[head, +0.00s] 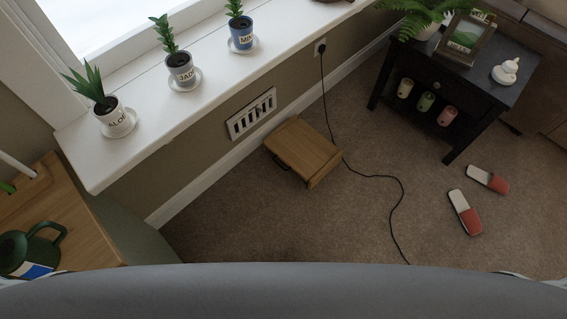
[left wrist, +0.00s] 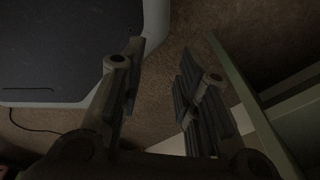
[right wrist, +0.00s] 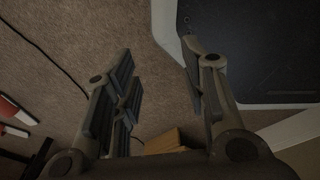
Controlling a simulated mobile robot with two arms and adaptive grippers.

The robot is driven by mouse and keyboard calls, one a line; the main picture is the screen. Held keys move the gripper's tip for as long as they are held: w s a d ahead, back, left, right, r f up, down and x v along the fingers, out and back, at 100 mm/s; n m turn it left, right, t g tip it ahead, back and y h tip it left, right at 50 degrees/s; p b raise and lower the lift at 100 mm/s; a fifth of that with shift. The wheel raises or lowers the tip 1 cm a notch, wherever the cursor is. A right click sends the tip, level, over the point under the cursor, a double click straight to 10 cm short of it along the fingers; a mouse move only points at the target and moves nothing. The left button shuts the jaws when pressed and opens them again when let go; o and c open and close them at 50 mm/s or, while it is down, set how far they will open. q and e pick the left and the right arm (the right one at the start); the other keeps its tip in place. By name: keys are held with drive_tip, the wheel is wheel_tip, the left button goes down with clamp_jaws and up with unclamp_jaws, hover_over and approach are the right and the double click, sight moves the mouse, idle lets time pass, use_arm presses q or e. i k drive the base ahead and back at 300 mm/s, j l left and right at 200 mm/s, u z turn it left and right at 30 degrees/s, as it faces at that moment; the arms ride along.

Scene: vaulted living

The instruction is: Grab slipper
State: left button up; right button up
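Two red and white slippers lie on the carpet at the right of the head view. The nearer slipper (head: 464,213) lies apart from the farther slipper (head: 487,180), which is closer to the dark side table. Red and white shapes at the left edge of the right wrist view look like the slippers (right wrist: 18,110). My left gripper (left wrist: 160,75) is open and empty above the carpet, beside my own base. My right gripper (right wrist: 155,80) is open and empty, with the slippers well off to its left. Neither gripper shows in the head view.
A dark side table (head: 487,75) stands behind the slippers. A wooden stool (head: 305,148) sits by the wall. A black cord (head: 372,176) runs across the carpet. Potted plants line the windowsill (head: 210,85). A wooden desk (head: 85,225) with a green watering can (head: 32,247) is at left.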

sight(470, 221)
drive_tip(key=z, duration=2)
drive_tip(key=i, duration=0.1)
